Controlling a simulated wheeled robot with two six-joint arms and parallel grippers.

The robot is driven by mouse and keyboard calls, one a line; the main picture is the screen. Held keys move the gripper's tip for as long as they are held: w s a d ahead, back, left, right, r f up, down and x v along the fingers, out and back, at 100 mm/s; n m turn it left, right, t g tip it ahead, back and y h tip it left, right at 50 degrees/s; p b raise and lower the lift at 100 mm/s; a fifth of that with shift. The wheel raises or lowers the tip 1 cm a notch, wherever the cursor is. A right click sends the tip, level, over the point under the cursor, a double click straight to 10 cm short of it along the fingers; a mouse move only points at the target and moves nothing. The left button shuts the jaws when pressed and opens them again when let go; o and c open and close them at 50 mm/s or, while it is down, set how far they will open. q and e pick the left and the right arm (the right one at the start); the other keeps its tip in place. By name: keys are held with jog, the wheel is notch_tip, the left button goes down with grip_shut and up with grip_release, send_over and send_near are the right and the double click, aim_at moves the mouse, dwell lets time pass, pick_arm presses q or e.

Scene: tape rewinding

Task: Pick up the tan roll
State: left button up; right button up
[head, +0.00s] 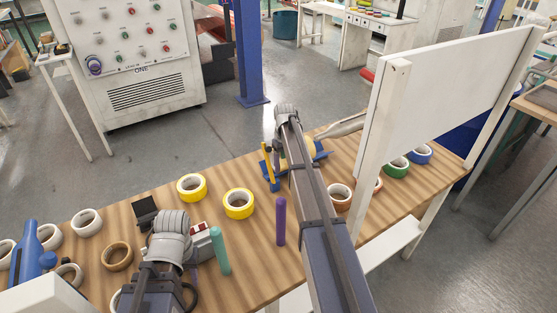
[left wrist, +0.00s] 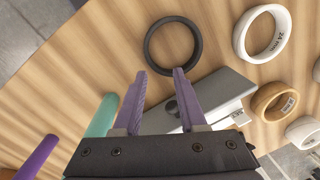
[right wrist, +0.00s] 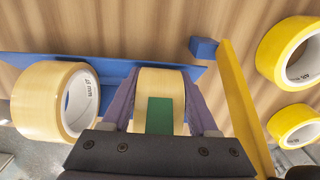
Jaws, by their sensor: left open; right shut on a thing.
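My right gripper (right wrist: 160,88) is shut on a pale tan tape roll (right wrist: 160,80) in the right wrist view, with a finger on each side. A green piece (right wrist: 160,115) shows in front of this roll. A second pale tan roll (right wrist: 55,100) with a white core marked in mm sits just left of it. A blue fixture (right wrist: 115,70) lies behind them. A brown-tan ring (head: 117,256) lies on the table at the left; it also shows in the left wrist view (left wrist: 262,112). My left gripper (left wrist: 163,78) is open and empty, with a black ring (left wrist: 148,57) beyond its fingertips.
Yellow rolls (head: 192,187) lie mid-table, white rings (head: 87,222) at left. A green cylinder (head: 221,252) and a purple cylinder (head: 281,222) stand nearby. A grey device (left wrist: 200,105) lies below my left gripper. A yellow bar (right wrist: 242,105) and a white panel (head: 450,90) are obstacles.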

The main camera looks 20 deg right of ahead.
grip_shut()
pick_arm(q)
jog(key=shift+r, duration=0.2)
pick_arm(e)
jog(key=shift+r, duration=0.15)
